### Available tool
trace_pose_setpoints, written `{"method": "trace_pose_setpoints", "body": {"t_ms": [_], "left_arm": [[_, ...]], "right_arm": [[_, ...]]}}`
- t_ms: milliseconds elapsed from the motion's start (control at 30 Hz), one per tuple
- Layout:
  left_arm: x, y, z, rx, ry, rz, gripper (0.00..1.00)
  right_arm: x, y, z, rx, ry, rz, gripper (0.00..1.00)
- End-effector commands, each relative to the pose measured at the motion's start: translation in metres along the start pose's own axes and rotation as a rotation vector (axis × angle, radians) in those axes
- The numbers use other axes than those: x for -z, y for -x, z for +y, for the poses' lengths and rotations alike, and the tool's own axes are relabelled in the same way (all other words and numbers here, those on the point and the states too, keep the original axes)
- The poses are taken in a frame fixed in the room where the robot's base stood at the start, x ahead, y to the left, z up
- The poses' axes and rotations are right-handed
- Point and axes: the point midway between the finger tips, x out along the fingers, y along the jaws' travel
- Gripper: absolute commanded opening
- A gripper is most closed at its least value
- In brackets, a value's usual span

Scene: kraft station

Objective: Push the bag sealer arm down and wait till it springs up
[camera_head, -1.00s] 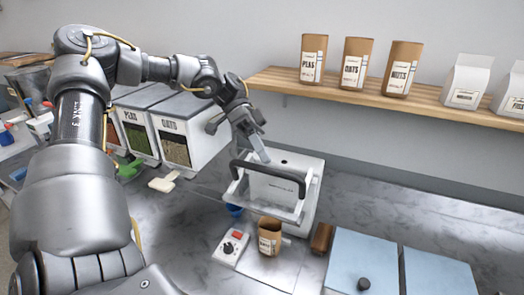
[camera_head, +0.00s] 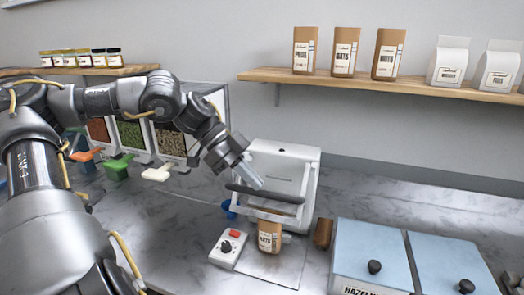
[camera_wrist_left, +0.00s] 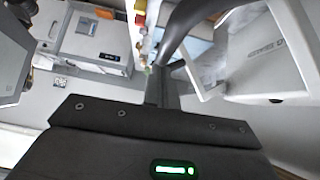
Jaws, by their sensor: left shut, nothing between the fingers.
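The white bag sealer (camera_head: 302,160) stands on the counter in the head view. Its arm ends in a dark handle bar (camera_head: 275,195), which is low, just above a brown paper bag (camera_head: 269,238). My left gripper (camera_head: 254,180) is shut and empty, its fingertips at the handle, seemingly against its upper side. In the left wrist view the dark handle (camera_wrist_left: 187,25) passes close by the fingers (camera_wrist_left: 160,88), and the white sealer (camera_wrist_left: 262,55) is at the right. Contact cannot be told for sure. My right gripper is not in view.
A small control box (camera_head: 228,248) with a red switch and knob stands left of the bag. Blue-lidded bins (camera_head: 370,250) are at the right front. Glass-fronted dispensers (camera_head: 135,135) stand behind my left arm. A wooden shelf (camera_head: 420,88) holds several bags.

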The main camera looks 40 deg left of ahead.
Motion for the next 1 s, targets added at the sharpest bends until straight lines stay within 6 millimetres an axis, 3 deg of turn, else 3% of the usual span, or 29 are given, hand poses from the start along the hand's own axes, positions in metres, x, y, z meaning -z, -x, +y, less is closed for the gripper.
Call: {"method": "trace_pose_setpoints", "body": {"t_ms": [33, 100, 400, 633, 833, 1000], "left_arm": [[-0.012, -0.013, 0.001, 0.032, -0.035, 0.004, 0.0], [-0.019, -0.021, 0.002, 0.08, -0.082, 0.003, 0.0], [-0.045, -0.05, -0.001, 0.267, -0.268, 0.004, 0.0], [-0.06, -0.064, -0.007, 0.276, -0.274, -0.001, 0.0], [-0.067, -0.071, -0.011, 0.277, -0.274, 0.0, 0.0], [-0.07, -0.075, -0.013, 0.276, -0.273, -0.001, 0.0]], "right_arm": [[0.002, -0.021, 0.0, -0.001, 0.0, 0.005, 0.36], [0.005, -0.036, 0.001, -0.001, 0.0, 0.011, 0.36], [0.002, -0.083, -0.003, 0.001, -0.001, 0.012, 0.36], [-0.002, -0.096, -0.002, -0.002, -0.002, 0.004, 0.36], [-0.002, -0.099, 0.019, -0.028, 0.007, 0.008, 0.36], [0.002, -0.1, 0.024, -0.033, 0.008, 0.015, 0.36]]}}
